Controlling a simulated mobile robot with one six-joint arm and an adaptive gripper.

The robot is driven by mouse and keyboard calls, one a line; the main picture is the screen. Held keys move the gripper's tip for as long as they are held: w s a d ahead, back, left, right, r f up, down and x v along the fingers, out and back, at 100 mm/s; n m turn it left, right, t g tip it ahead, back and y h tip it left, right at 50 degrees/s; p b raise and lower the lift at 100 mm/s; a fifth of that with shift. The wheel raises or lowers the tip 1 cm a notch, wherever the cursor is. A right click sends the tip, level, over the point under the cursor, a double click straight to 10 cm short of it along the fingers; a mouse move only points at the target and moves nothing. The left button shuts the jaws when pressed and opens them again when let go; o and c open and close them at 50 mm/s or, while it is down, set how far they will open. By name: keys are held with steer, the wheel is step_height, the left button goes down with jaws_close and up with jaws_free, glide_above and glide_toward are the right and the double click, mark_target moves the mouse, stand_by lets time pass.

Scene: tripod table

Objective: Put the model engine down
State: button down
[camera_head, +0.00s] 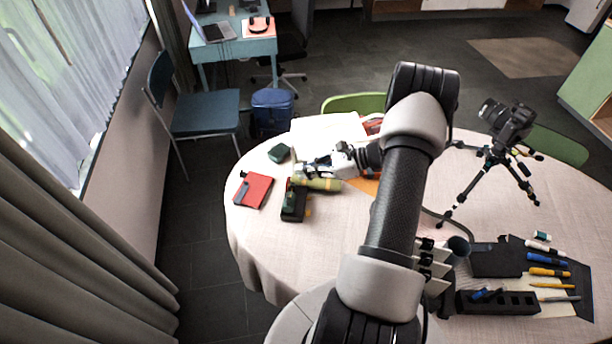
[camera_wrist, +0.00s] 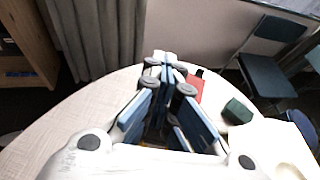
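My gripper (camera_wrist: 165,72) reaches over the table; its blue-padded fingers converge at the tips in the wrist view, and I see nothing held between them. In the head view my gripper (camera_head: 305,165) points left above the table's far left part. Just below it lie a yellow-green cylinder (camera_head: 320,184) and a dark block (camera_head: 293,205) with green and orange parts. I cannot tell for sure which of these is the model engine. The fingers and wrist hide what lies beneath them in the wrist view.
A red notebook (camera_head: 254,190) and a dark green box (camera_head: 279,153) lie near the left edge of the table (camera_head: 262,240). A camera on a tripod (camera_head: 497,152) stands at the right. Pens and a black organizer (camera_head: 498,302) lie at the front right. The front left is clear.

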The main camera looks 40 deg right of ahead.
steer(key=c, duration=2.3)
jaws_free()
steer(key=shift+r, duration=0.15)
steer(key=o, duration=1.8)
